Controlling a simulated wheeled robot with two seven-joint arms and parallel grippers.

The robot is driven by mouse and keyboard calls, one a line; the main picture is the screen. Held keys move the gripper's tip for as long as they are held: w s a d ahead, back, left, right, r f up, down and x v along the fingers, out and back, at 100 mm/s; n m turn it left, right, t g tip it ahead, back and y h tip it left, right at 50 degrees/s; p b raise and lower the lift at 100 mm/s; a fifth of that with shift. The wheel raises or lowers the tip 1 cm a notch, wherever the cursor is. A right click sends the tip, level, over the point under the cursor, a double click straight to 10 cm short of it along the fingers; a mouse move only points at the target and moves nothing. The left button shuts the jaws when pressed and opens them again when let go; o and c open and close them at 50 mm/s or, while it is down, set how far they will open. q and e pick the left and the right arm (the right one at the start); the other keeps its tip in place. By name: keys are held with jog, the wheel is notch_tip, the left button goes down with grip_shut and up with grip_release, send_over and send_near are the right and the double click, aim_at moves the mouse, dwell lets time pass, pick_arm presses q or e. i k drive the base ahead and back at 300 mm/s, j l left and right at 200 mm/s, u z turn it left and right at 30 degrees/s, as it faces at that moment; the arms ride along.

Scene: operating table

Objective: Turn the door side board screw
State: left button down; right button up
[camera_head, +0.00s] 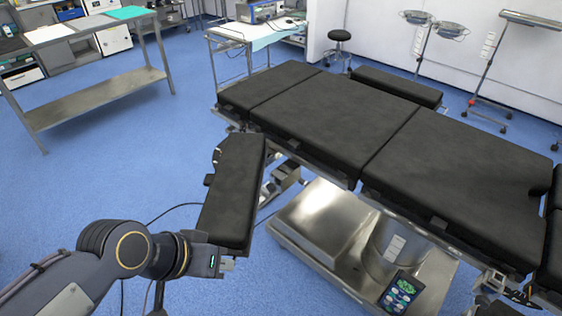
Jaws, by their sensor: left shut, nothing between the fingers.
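A black padded side board (232,190) sticks out from the near left side of the operating table (335,115). Metal mounting parts (283,177) sit between it and the table; I cannot make out a screw among them. A small dark knob (208,180) shows on the board's left edge. A second padded board (397,86) lies along the table's far side. The picture does not tell which board is the door side one. My left gripper (228,265) is shut and empty, close by the near board's lower end; contact is unclear. My right gripper is not seen.
The table's metal base (322,222) and a tablet-like panel (400,291) are at the lower right. A steel bench (95,100) stands at the left, and a draped cart (250,35) and stool (340,36) stand behind. The blue floor at left is largely clear.

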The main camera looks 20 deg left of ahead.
aim_at(270, 187)
jog(key=j+z, duration=0.25)
jog(key=j, duration=0.25)
jog(key=i+j+z, duration=0.2)
jog(key=j, duration=0.3)
jog(key=k+j+z, duration=0.1)
jog(key=j+z, duration=0.15)
jog(key=j, duration=0.25)
jog(key=j+z, duration=0.2)
jog(key=j, duration=0.3)
jog(key=k+j+z, duration=0.25)
jog(key=j, duration=0.25)
jog(key=j+z, duration=0.25)
jog(key=j, duration=0.25)
jog(key=k+j+z, duration=0.2)
jog(key=j, duration=0.25)
jog(key=k+j+z, duration=0.25)
jog(key=j, duration=0.15)
jog(key=k+j+z, duration=0.2)
jog(key=j, duration=0.15)
jog(key=j+z, duration=0.15)
jog(key=j, duration=0.2)
jog(key=k+j+z, duration=0.35)
jog(key=j, duration=0.25)
jog(key=i+j, duration=0.05)
